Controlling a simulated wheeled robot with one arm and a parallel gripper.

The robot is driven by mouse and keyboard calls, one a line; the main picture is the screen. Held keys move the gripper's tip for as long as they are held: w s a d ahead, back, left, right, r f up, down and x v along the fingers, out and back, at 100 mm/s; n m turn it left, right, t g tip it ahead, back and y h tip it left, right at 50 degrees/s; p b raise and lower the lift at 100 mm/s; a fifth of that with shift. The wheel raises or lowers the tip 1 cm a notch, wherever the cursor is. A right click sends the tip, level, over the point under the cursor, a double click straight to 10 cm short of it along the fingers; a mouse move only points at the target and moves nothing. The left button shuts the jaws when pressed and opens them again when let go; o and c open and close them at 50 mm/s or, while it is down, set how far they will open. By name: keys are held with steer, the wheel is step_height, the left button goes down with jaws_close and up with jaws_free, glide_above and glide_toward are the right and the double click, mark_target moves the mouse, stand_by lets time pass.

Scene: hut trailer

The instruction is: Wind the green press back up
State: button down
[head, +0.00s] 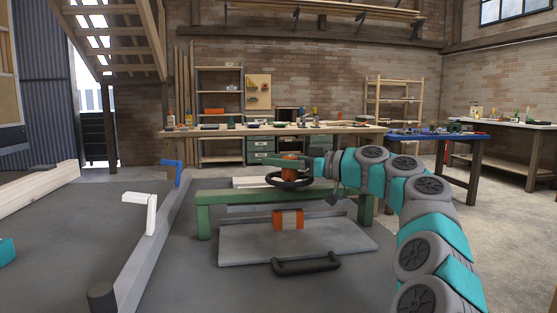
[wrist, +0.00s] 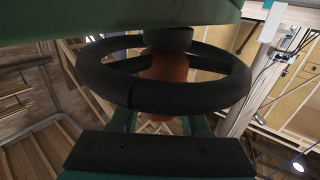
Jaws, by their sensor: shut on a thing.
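The green press (head: 235,197) stands on the grey surface, with a crossbeam on two legs. Its black handwheel (head: 290,184) lies level above the beam, with an orange hub (head: 290,169) rising from its middle. The wheel (wrist: 95,88) and hub (wrist: 165,72) also show in the wrist view, under the beam's green edge there. My gripper (head: 292,161) reaches in from the right, above the wheel, and is shut on the orange hub. In the wrist view its fingers (wrist: 160,124) lie either side of the hub; the exact contact is partly hidden by the wheel.
Below the beam, an orange-banded block (head: 289,220) stands on a grey base plate (head: 240,244) with a black handle (head: 307,265) in front. A white crank (head: 151,212) and a blue crank (head: 178,172) stand left. Workbenches (head: 350,129) line the back.

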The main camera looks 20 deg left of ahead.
mark_target(309, 178)
steer(key=shift+c, duration=1.9)
jaws_free()
steer(key=shift+s+d+b, duration=0.15)
steer(key=shift+d+b, duration=0.25)
steer(key=shift+d, duration=1.55)
steer(key=shift+s+d+b, duration=0.1)
steer(key=shift+d+b, duration=0.3)
steer(key=shift+d, duration=1.5)
